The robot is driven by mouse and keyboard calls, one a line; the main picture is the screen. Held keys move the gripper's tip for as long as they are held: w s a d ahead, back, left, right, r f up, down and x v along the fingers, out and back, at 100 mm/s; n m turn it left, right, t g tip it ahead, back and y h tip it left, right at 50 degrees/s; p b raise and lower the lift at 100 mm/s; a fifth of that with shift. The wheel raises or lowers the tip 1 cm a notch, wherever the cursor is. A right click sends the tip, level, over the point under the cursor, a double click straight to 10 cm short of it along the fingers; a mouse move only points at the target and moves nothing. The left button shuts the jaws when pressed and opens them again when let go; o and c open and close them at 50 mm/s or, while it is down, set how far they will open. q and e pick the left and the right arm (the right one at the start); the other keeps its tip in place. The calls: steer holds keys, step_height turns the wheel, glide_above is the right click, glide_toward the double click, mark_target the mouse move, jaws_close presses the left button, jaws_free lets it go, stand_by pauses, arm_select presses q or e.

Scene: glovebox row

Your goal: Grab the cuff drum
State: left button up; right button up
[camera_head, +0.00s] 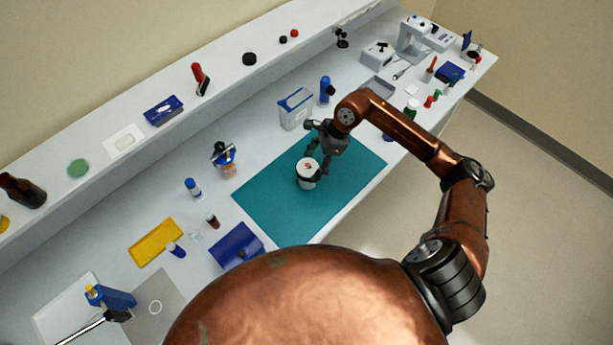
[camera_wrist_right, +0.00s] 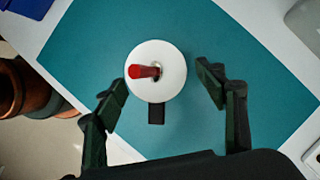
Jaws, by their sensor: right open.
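The cuff drum (camera_head: 306,174) looks like a white round drum with a red piece on its top, and it stands on the teal mat (camera_head: 270,213). In the right wrist view the drum (camera_wrist_right: 165,85) shows from above, with a red handle-like piece on top and a dark tab at its lower edge. My right gripper (camera_head: 316,152) is just above and beside the drum. In the right wrist view its fingers (camera_wrist_right: 160,90) are spread to either side of the drum, with gaps on both sides. My left gripper is not seen.
A white and blue box (camera_head: 295,109) and a blue bottle (camera_head: 325,90) stand behind the mat. An orange-and-blue bottle (camera_head: 227,163) stands left of it. A blue case (camera_head: 237,246) lies at the mat's front left corner. The mat around the drum is clear.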

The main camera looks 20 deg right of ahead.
mark_target(299, 183)
steer(key=shift+p+x, duration=0.4)
steer(key=shift+x, duration=3.85)
steer(key=shift+s, duration=0.15)
steer(key=shift+c, duration=0.6)
steer(key=c, duration=1.2)
